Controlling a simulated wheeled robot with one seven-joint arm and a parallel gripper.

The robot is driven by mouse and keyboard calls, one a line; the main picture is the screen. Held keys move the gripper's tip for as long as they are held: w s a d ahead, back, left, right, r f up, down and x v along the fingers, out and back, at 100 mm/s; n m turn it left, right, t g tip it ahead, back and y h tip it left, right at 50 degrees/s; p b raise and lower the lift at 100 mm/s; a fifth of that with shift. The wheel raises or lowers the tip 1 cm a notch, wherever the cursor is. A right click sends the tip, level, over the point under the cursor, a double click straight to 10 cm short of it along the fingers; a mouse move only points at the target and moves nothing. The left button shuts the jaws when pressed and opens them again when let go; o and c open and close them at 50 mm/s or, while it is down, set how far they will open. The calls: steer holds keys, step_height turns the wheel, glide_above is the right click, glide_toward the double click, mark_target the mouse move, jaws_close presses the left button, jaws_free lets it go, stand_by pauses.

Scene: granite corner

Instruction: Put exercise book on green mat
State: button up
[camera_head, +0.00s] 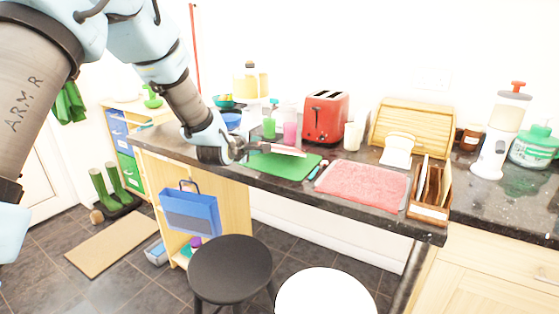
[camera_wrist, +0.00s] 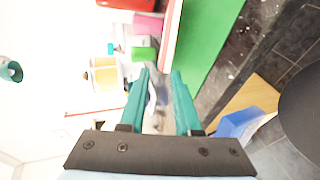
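The green mat (camera_head: 282,166) lies on the dark granite counter; it also fills the upper right of the wrist view (camera_wrist: 210,45). A thin pink-and-white item (camera_head: 286,150), which looks like the exercise book, lies at the mat's far side. In the wrist view the book (camera_wrist: 172,35) shows as a red and white strip along the mat's edge. My gripper (camera_head: 245,150) is just left of the book, low over the counter. In the wrist view its two teal fingers (camera_wrist: 160,75) are apart with nothing held between them.
A red toaster (camera_head: 326,117), a pink cup (camera_head: 290,131) and a green bottle (camera_head: 269,128) stand behind the mat. A pink mat (camera_head: 362,185) lies to the right, with a wooden organizer (camera_head: 430,192) beyond it. Two stools (camera_head: 230,268) stand in front of the counter.

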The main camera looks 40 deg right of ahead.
step_height(320, 180, up, 6)
steer(key=s+a+p, duration=0.1)
steer(key=a+p, duration=0.1)
steer(key=shift+r, duration=0.25)
steer(key=shift+a, duration=0.2)
steer(key=w+a+f+m+y, duration=0.1)
steer(key=w+a+y, duration=0.2)
steer(key=a, duration=0.8)
steer(key=w+a+f+m+y, duration=0.1)
steer(key=w+a+y, duration=0.1)
steer(key=a, duration=0.8)
steer(key=w+a+f+m+y, duration=0.1)
steer(key=w+a+m+y, duration=0.15)
steer(key=a, duration=0.85)
steer(key=s+a+g+y, duration=0.1)
steer(key=s+a, duration=0.3)
steer(key=a, duration=0.3)
steer(key=s+a+f+m+g+y, duration=0.1)
steer(key=s+a+g+y, duration=0.1)
steer(key=s+a, duration=0.3)
steer(key=s+a+m+g+y, duration=0.1)
steer(key=s+a, duration=0.3)
steer(key=a, duration=0.7)
steer(key=shift+s+a+f+g, duration=0.15)
steer(key=shift+f+g, duration=0.15)
